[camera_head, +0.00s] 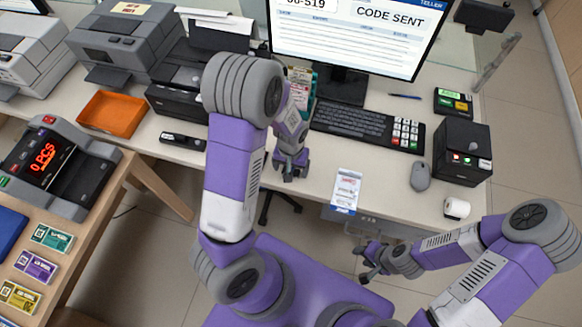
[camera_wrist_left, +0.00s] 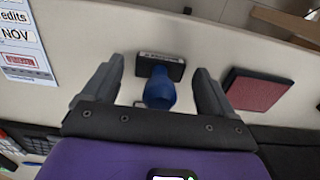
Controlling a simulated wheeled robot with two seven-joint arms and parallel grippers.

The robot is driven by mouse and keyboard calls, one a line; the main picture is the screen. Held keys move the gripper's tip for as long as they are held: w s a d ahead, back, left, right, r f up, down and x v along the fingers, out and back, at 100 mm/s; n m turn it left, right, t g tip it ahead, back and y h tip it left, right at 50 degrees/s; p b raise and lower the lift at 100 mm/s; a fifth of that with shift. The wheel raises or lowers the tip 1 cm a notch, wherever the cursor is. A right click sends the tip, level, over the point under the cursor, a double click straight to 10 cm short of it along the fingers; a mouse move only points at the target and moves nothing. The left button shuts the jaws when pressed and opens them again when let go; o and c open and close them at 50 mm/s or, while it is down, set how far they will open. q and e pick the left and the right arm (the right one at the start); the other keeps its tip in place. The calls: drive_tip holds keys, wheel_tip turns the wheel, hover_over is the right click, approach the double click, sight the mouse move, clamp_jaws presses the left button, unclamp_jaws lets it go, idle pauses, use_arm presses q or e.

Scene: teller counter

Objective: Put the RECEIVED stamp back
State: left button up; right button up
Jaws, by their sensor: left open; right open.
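The stamp, with a blue handle (camera_wrist_left: 160,92) and a dark base (camera_wrist_left: 160,66), stands on the counter in the left wrist view. The label on its base is too small to read. My left gripper (camera_wrist_left: 159,78) is open, with its fingers on either side of the handle and a gap on both sides. In the head view my left gripper (camera_head: 291,168) is low over the counter's front part, and the stamp is hidden behind it. A red ink pad (camera_wrist_left: 257,93) with a dark rim lies right of the stamp. My right gripper (camera_head: 372,262) is open and empty in front of the counter.
A printed slip (camera_head: 346,190) with a red mark lies right of my left gripper.

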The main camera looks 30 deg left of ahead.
use_arm(q)
wheel_tip(320, 180, up, 12)
drive_tip(key=p, duration=0.3)
drive_tip(key=shift+f, duration=0.25)
use_arm(e)
wheel_tip(320, 180, up, 3)
drive_tip(key=shift+r, duration=0.2)
use_arm(q)
drive_tip(key=shift+s, duration=0.1)
